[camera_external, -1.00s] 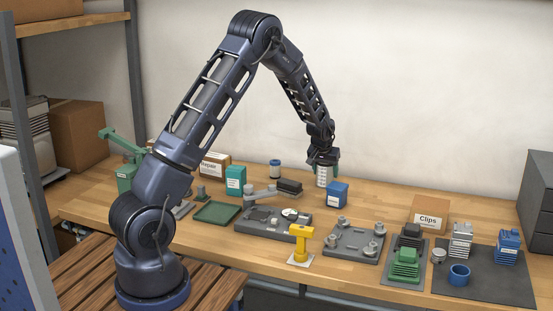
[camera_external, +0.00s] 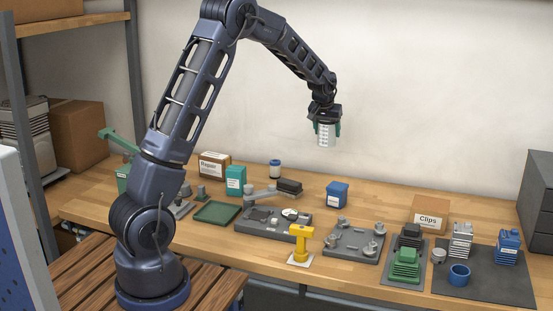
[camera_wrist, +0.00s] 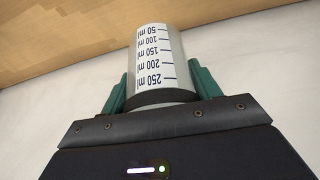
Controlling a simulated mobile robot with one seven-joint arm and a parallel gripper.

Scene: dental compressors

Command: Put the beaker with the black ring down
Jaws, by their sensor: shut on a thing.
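The beaker (camera_external: 326,135) is a whitish cylinder with dark volume marks. In the wrist view the beaker (camera_wrist: 158,62) shows printed ml marks, upside down in the picture, and a black ring (camera_wrist: 160,97) near the palm. My gripper (camera_external: 325,130) is shut on the beaker, with a green finger on each side of it; the gripper (camera_wrist: 157,85) fills the lower wrist view. The beaker hangs roughly upright, well above the table and apart from it.
The wooden table (camera_external: 330,283) has bare wood near the blue box (camera_external: 337,194). A grey fixture plate (camera_external: 345,252), a yellow stand (camera_external: 300,243), a Clips box (camera_external: 429,213) and a dark mat (camera_external: 480,290) stand around. A green tray (camera_external: 216,212) lies left.

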